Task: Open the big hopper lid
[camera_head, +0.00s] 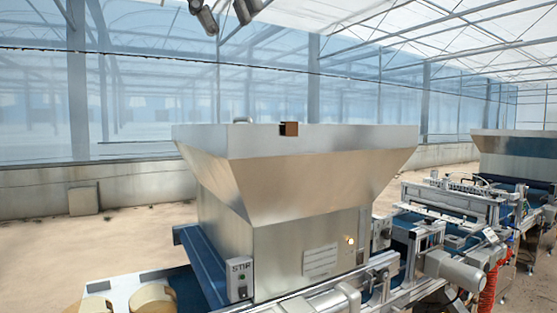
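The big hopper (310,185) is a metal funnel on a square body in the middle of the head view. Its top band (225,143) is seen nearly edge-on, so the lid's upper face is hidden. No raised lid shows above it. A small brown block (289,129), which looks like a handle, sits at the top front edge. My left gripper (227,20) shows only in part at the top edge of the view, well above the hopper in the picture. Its two dark fingers are apart, with nothing between them. My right gripper is not in view.
The air above the big hopper is clear. Bare floor (130,235) lies behind.

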